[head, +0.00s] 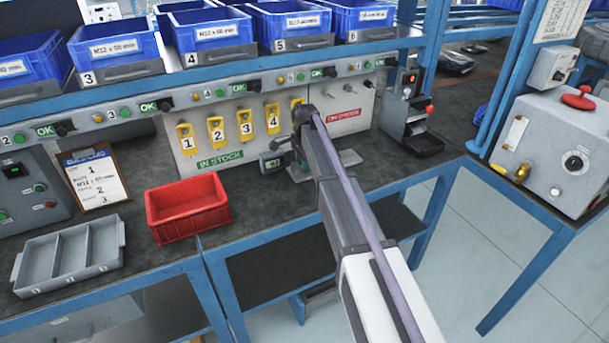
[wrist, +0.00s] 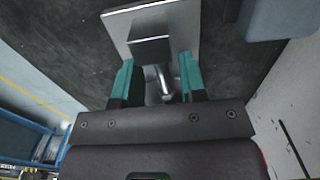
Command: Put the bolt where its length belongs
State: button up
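In the wrist view a silver bolt (wrist: 164,82) shows between the two teal fingers of my gripper (wrist: 157,80). The fingers stand apart, with gaps beside the bolt, so the gripper looks open. A dark block (wrist: 150,50) on a pale metal plate (wrist: 184,30) is just beyond the bolt and hides part of it. In the head view my arm covers the bolt. Labelled blue bins stand on the shelf: bin 3 (head: 113,38), bin 4 (head: 208,30), bin 5 (head: 290,20) and bin 6 (head: 358,14). Some label text is too small to read.
A red crate (head: 187,208), a grey divided tray (head: 68,258) and a clipboard (head: 95,178) are on the bench at left. Yellow numbered tags (head: 216,131) hang on the back panel. A dark device (head: 408,120) stands right of my arm. The shelf overhangs the bench's back.

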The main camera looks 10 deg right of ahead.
grip_shut()
dwell(0.6)
jog(key=shift+r, duration=0.15)
notch_tip(320, 180, up, 7)
jog(key=p, duration=0.7)
jog(key=shift+r+p, duration=0.2)
jog(key=shift+p, duration=0.1)
jog(key=shift+f, duration=0.3)
jog(key=shift+r, duration=0.15)
